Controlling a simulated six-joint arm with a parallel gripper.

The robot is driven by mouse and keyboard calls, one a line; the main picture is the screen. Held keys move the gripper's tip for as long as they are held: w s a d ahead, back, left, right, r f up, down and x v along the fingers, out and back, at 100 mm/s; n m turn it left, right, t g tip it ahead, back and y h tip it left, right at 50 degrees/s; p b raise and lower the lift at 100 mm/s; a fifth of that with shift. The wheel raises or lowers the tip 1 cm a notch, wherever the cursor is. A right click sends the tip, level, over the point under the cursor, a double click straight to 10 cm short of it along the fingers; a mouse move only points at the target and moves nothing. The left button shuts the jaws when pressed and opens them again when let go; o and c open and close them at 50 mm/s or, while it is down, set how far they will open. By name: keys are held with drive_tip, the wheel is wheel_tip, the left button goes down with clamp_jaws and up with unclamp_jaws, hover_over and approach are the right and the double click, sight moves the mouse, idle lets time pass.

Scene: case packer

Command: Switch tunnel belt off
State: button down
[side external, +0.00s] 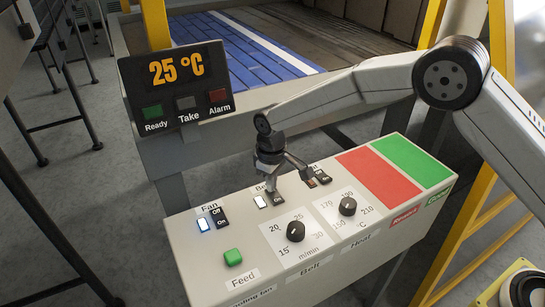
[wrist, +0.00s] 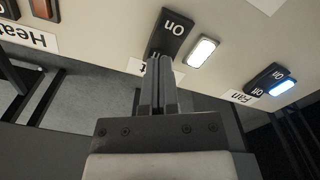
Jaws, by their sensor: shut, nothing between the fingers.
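The belt switch (side external: 279,199) is a dark rocker on the sloped white control panel (side external: 185,243), with a lit white lamp (side external: 261,202) at its left. In the wrist view the belt switch (wrist: 173,30) shows the word "On", and its lamp (wrist: 202,51) glows white. My gripper (side external: 270,188) is over the belt switch, pointing down. In the wrist view its fingers (wrist: 159,68) are together, with the tips at the switch's lower edge. They hide part of the belt label. I cannot tell whether they touch the switch.
The fan switch (side external: 220,217) with a lit bluish lamp (side external: 203,225) is to the left. The heat switch (side external: 323,177) is close to the right. A green Feed button (side external: 233,257), two black knobs (side external: 296,231) (side external: 347,206) and a display reading 25 °C (side external: 177,82) are nearby.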

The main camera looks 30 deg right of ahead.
drive_tip(key=shift+f, duration=0.4)
drive_tip(key=shift+r, duration=0.1)
idle(0.3)
drive_tip(key=shift+r, duration=3.45)
drive_tip(key=shift+d, duration=0.1)
drive_tip(key=shift+s+d+r, duration=0.1)
drive_tip(key=shift+d, duration=0.1)
drive_tip(key=s+d+m+t, duration=0.2)
drive_tip(key=s+d+m, duration=0.4)
drive_tip(key=s+d, duration=1.3)
drive_tip(key=s, duration=0.4)
drive_tip(key=shift+s+d+r+t, duration=0.3)
drive_tip(key=shift+s+d, duration=0.05)
